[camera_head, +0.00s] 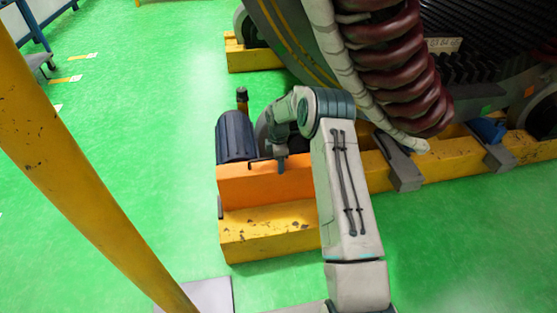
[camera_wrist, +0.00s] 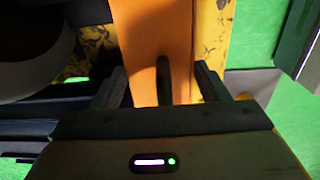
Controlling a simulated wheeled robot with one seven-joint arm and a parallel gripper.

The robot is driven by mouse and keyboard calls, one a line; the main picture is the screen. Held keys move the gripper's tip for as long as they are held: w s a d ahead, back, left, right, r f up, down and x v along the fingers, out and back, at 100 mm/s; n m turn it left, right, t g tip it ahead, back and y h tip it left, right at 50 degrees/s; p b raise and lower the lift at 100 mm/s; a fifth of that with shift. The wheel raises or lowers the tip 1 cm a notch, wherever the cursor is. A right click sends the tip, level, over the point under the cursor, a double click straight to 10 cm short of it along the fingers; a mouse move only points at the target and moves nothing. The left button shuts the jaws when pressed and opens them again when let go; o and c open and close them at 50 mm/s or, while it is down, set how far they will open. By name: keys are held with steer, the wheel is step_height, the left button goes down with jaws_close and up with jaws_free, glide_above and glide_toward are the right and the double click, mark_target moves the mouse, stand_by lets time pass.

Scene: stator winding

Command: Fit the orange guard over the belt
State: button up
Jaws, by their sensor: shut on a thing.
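The orange guard (camera_head: 265,187) is a box-like cover standing at the near end of the yellow base, in front of the motor. My gripper (camera_head: 281,164) points down at the guard's top edge. In the wrist view, my gripper (camera_wrist: 162,80) has a finger on each side of the orange guard (camera_wrist: 147,35), with a dark upright handle between them. It is shut on the guard, seemingly at this handle; the exact contact is shadowed. The belt cannot be made out; the guard and my arm cover that area.
A dark ribbed motor (camera_head: 235,138) stands behind the guard on the left. The yellow base (camera_head: 265,235) runs right beneath the large stator with its red coils (camera_head: 400,65). A yellow post (camera_head: 75,170) crosses the left side. Green floor (camera_head: 150,130) is clear between post and motor.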

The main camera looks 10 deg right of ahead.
steer(key=shift+f+b, duration=0.35)
steer(key=shift+f, duration=0.2)
stand_by(0.4)
steer(key=o, duration=1.2)
steer(key=shift+o, duration=0.2)
